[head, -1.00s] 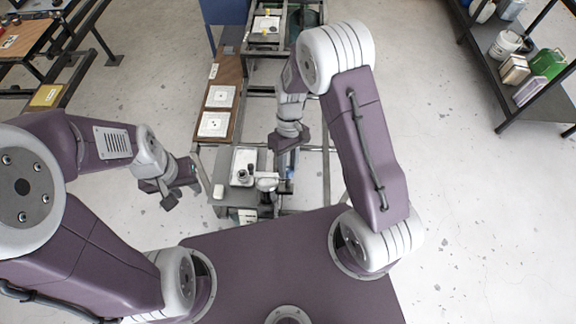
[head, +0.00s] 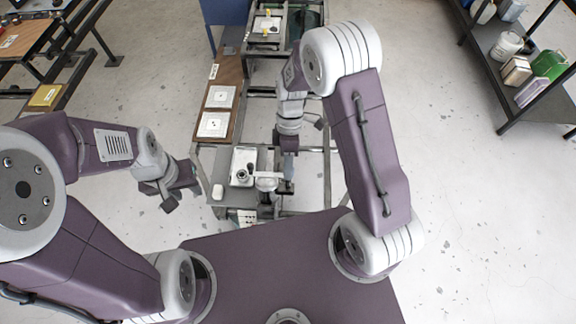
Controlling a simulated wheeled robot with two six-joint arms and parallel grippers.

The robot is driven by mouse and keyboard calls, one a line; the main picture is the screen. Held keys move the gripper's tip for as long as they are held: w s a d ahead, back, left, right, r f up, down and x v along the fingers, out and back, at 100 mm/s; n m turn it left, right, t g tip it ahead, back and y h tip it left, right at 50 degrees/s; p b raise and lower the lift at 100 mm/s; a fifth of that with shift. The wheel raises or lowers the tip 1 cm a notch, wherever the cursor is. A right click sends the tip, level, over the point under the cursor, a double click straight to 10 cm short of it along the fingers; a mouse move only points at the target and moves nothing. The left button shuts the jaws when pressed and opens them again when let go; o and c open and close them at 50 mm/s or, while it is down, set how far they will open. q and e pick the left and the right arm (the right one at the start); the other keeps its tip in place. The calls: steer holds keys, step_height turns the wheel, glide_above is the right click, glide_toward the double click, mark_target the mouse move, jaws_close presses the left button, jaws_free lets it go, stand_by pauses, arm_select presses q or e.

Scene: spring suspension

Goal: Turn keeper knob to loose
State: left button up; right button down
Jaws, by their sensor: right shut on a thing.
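A small bench fixture stands in the middle of the head view. It has a white plate (head: 244,160) with a dark round part (head: 242,175) on it and a pale round part (head: 267,183) at its right front. My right gripper (head: 288,183) points down at the fixture's right side, beside the pale part. It is shut on a small part there, which I take for the keeper knob; the jaws mostly hide it, and its setting cannot be read. My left gripper (head: 176,198) hangs left of the fixture, apart from it, and its jaws look spread and empty.
A brown board with white plates (head: 213,125) lies behind the fixture on a metal frame. Another station (head: 266,25) stands further back. A dark shelf with cans and boxes (head: 515,70) is at the far right. The floor between is clear.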

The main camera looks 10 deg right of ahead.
steer(key=shift+r+n, duration=0.1)
steer(key=shift+n, duration=0.6)
steer(key=c, duration=1.1)
jaws_free()
steer(key=b+v, duration=0.1)
steer(key=v, duration=0.8)
